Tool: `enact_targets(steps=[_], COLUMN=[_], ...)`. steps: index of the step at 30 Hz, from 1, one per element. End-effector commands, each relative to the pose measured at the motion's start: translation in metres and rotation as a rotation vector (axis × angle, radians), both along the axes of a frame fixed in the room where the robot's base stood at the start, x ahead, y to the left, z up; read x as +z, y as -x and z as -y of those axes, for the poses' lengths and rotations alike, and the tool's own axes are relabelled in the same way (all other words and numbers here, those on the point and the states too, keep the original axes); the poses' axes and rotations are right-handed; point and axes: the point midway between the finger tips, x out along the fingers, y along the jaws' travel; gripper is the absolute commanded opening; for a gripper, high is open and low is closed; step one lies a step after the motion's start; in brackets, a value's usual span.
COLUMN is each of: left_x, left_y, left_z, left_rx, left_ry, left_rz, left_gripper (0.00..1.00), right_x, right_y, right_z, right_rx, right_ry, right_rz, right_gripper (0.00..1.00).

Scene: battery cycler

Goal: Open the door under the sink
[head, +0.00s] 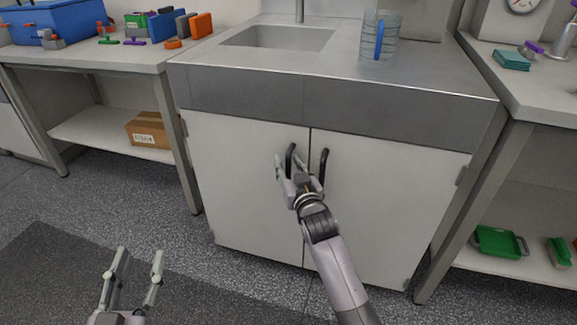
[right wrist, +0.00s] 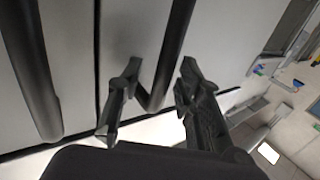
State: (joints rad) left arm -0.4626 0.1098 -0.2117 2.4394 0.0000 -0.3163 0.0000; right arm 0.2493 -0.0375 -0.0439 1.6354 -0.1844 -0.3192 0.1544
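The sink cabinet has two light grey doors, a left door (head: 238,185) and a right door (head: 390,200), both shut. Each has a black bar handle near the middle seam: the left handle (head: 289,158) and the right handle (head: 324,164). My right gripper (head: 288,155) is at the left handle, its fingers on either side of it. In the right wrist view, a handle (right wrist: 172,45) passes between the open fingers, with gaps visible beside it; the other handle (right wrist: 35,70) is outside them. My left gripper (head: 137,262) is open and empty above the floor at lower left.
The sink (head: 275,37) and a clear jug (head: 380,38) are on top of the cabinet. Benches stand at left (head: 120,62) and right (head: 540,100). A cardboard box (head: 148,131) is on the left lower shelf. The floor before the doors is clear apart from a dark mat (head: 60,275).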

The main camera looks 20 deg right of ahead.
Motion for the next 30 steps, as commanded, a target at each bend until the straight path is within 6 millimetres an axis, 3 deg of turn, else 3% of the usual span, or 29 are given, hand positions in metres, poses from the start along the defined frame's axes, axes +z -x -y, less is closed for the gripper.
enact_targets(steps=[5,20,30], left_x=[0.0001,0.0001,0.0002], left_y=[-0.0001,-0.0001,-0.0001], left_z=[0.0001,0.0001,0.0001], left_rx=[0.000,0.000,0.000], left_ry=[0.000,0.000,0.000], left_rz=[0.000,-0.001,-0.001], left_gripper=[0.40,0.40,0.40], right_x=[0.0001,0.0000,-0.0001], right_y=[0.0001,0.0004,0.0004], right_z=[0.0000,-0.0001,-0.0001], right_rx=[0.000,0.000,0.000], right_ry=[0.000,0.000,0.000], right_rz=[0.000,0.000,0.000], right_gripper=[0.33,0.00,0.00])
